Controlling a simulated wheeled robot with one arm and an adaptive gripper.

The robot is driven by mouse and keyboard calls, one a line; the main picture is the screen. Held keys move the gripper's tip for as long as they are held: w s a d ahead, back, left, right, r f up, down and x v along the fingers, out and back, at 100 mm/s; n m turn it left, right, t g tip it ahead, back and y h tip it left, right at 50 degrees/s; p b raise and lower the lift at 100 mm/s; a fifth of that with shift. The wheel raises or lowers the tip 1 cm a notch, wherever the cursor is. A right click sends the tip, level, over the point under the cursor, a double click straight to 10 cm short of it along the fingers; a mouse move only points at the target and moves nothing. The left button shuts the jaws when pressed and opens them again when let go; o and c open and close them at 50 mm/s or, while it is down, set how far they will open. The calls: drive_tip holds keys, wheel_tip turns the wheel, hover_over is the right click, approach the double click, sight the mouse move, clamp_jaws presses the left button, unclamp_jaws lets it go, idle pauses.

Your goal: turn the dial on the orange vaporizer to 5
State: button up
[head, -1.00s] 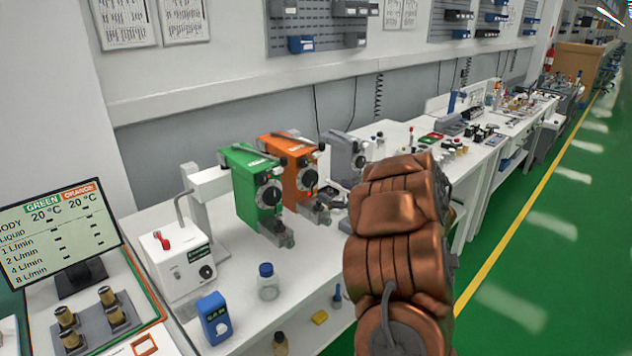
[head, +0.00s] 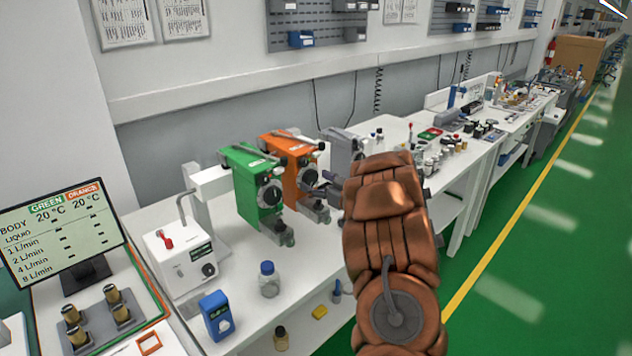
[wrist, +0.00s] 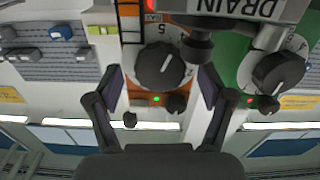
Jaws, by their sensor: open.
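The orange vaporizer (head: 282,153) stands upright on the white bench, just right of the green vaporizer (head: 242,170). Its round black dial (head: 308,177) faces the bench front.
A grey vaporizer (head: 342,150) stands right of the orange one. The green vaporizer's dial (wrist: 278,72) is close by in the wrist view. A lidded bottle (head: 269,280) and a blue device (head: 216,316) stand nearer the bench front. A monitor (head: 58,240) is at left.

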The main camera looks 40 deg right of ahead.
drive_tip(key=shift+c, duration=0.3)
drive_tip(key=c, duration=1.1)
drive_tip(key=shift+f+n+b, duration=0.25)
drive_tip(key=shift+n+b, duration=0.15)
drive_tip(key=shift+b, duration=0.65)
drive_tip(key=n+b, duration=0.2)
drive_tip(key=b, duration=0.1)
drive_tip(key=shift+b, duration=0.4)
drive_tip(key=shift+r+n+b, duration=0.15)
drive_tip(key=shift+n+b, duration=0.65)
drive_tip(key=shift+b, duration=0.15)
drive_tip(key=shift+r, duration=0.1)
drive_tip(key=o, duration=1.2)
drive_tip(key=shift+c, duration=0.2)
